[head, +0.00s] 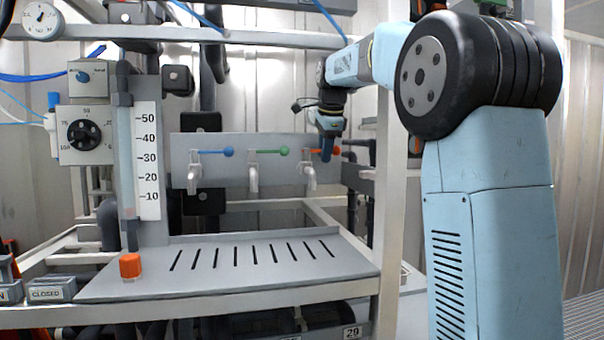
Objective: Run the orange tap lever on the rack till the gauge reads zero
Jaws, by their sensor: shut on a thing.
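The orange tap lever (314,152) belongs to the rightmost of three taps on the grey panel of the rack. It points right, with its end partly hidden by my gripper (327,152). My gripper reaches in from the upper right and is shut on the lever's end; its fingertips are small and dark here. The rightmost tap's spout (309,177) hangs below the lever. A vertical sight gauge (126,160) stands at the left beside a white scale plate (148,160) marked 10 to 50. I cannot make out its level clearly.
Taps with a blue lever (210,152) and a green lever (268,152) sit to the left. A slotted grey drip tray (225,282) lies below. An orange knob (130,266) is under the sight gauge. A round dial (41,20) is at top left. A rack post (390,200) stands right.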

